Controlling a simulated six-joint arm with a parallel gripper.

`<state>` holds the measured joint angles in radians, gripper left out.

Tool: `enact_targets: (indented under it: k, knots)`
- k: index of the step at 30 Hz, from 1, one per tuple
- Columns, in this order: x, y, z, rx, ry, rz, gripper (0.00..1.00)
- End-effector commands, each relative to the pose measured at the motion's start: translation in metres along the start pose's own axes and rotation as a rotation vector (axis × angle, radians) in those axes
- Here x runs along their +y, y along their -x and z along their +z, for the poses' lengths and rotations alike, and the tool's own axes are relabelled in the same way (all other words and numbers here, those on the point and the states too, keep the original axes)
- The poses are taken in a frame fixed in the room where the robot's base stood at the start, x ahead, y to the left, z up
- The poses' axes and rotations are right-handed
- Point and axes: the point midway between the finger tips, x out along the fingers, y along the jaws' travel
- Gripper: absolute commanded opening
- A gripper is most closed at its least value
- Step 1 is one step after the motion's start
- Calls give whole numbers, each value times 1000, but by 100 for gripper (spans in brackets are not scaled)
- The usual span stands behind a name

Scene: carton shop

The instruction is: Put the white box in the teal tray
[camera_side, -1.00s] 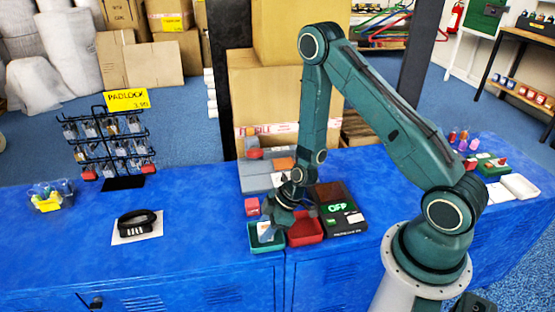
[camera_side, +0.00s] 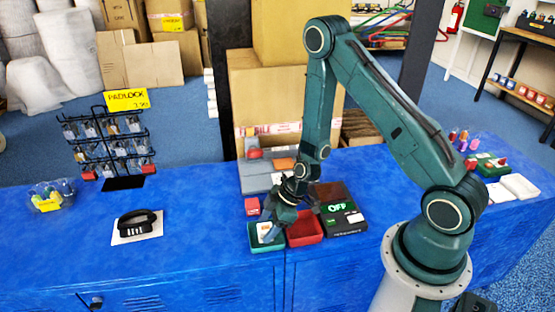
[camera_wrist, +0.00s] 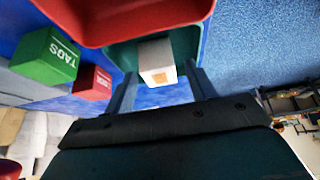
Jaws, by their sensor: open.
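The white box (camera_side: 266,230) with an orange mark sits inside the teal tray (camera_side: 264,248). In the wrist view the white box (camera_wrist: 155,54) lies between and beyond my fingertips, within the teal tray (camera_wrist: 124,56). My gripper (camera_side: 277,222) is just above the tray and partly covers its right side. In the wrist view my gripper (camera_wrist: 161,76) has its two fingers spread apart, with a gap between them and the box's sides. Nothing is held.
A red tray (camera_side: 304,230) stands right beside the teal tray. A small red box (camera_side: 252,205) stands behind it. A dark panel reading OFF (camera_side: 338,208) is to the right.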

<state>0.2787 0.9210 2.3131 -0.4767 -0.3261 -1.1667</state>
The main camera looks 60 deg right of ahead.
Motion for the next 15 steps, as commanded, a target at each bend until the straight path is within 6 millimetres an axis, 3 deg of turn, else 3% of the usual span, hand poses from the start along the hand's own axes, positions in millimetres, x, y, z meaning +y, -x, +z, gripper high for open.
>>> enact_targets:
  k: [15]
  knots:
    - [0,60,0,1,-1,3,56]
